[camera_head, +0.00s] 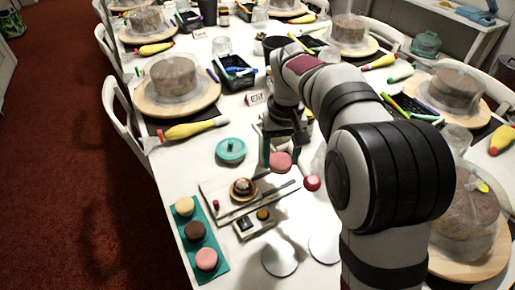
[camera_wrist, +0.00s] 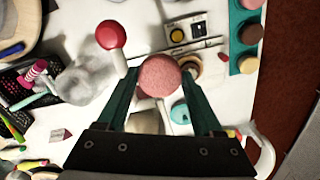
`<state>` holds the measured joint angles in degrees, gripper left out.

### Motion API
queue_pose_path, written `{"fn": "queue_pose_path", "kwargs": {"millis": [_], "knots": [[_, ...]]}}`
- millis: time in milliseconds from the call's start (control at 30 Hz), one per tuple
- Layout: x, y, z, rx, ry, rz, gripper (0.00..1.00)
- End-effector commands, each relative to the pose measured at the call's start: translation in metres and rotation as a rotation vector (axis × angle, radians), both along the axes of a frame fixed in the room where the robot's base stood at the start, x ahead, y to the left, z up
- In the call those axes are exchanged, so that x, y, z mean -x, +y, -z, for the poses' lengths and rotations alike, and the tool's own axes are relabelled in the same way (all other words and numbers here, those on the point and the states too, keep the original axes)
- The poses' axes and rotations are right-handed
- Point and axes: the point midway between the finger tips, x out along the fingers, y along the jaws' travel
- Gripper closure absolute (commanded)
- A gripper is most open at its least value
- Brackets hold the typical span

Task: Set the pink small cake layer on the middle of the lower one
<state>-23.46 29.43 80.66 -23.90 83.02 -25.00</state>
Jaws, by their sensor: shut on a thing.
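My gripper (camera_head: 280,156) is shut on the pink small cake layer (camera_head: 280,161) and holds it above the table. In the wrist view the layer (camera_wrist: 158,75) sits between the two fingertips (camera_wrist: 158,78). The lower cake (camera_head: 242,187), brown with a pale patterned top, rests on a round wooden base on the tray. It is to the left of and nearer than the held layer in the head view.
A teal mat (camera_head: 219,238) holds cream, brown and pink layers. A teal lidded dish (camera_head: 230,150) stands behind the pale tray (camera_head: 213,188). A red ball (camera_head: 312,183) is right of the tray. Wrapped cakes on wooden turntables (camera_head: 207,100) line the table's sides.

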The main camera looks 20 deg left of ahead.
Motion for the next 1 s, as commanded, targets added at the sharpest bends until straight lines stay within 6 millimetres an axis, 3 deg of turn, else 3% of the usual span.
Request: {"fn": "queue_pose_path", "kwargs": {"millis": [33, 100, 200, 300, 367, 800, 1000], "knots": [[0.0, 0.023, 0.012, 0.002, 0.002, -0.049, 0.59], [0.0, 0.051, 0.025, 0.002, 0.002, -0.112, 0.59], [-0.009, 0.082, 0.039, 0.0, 0.0, -0.21, 0.59], [-0.017, 0.097, 0.045, -0.001, 0.0, -0.283, 0.59], [-0.02, 0.103, 0.049, 0.0, -0.001, -0.312, 0.59], [-0.021, 0.106, 0.141, 0.001, 0.003, -0.331, 0.59], [-0.022, 0.106, 0.149, -0.001, -0.001, -0.329, 0.59]]}}
